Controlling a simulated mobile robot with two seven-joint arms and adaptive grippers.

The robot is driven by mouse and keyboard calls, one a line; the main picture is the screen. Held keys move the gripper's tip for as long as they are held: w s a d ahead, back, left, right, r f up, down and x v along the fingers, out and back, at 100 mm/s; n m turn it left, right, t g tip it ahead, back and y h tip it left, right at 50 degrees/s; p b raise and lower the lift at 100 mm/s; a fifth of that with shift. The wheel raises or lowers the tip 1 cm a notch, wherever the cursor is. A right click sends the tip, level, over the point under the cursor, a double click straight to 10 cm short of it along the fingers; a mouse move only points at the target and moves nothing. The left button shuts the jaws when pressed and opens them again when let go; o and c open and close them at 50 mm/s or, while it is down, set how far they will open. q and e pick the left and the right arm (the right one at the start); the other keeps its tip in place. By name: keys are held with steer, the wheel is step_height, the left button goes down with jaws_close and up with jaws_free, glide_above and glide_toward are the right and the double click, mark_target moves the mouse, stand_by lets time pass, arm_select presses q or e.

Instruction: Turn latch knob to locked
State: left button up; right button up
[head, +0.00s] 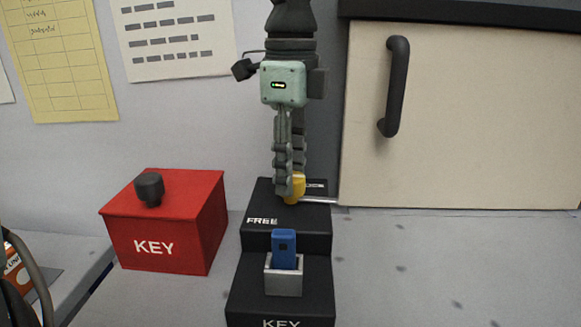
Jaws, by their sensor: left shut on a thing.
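My left gripper (287,188) points down at the black stepped latch block (258,261). Its fingers are shut on the yellow latch knob (298,188) on the upper step. The knob is partly hidden by the fingers. The word FREE shows at the step's front left. Another label at the back right is mostly hidden behind the knob and fingers. A metal rod (318,200) runs from the knob area past the block's right side towards the cabinet door (460,120). My right gripper is not in view.
A blue key (284,246) stands in a silver holder (283,278) on the lower step. A red KEY box (170,228) with a dark knob (149,188) stands left. The door has a dark handle (396,85). The grey surface at right is clear.

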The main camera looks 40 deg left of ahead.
arm_select(q)
steer(key=shift+n, duration=0.5)
steer(key=o, duration=1.2)
steer(key=shift+c, duration=0.2)
step_height(320, 180, up, 12)
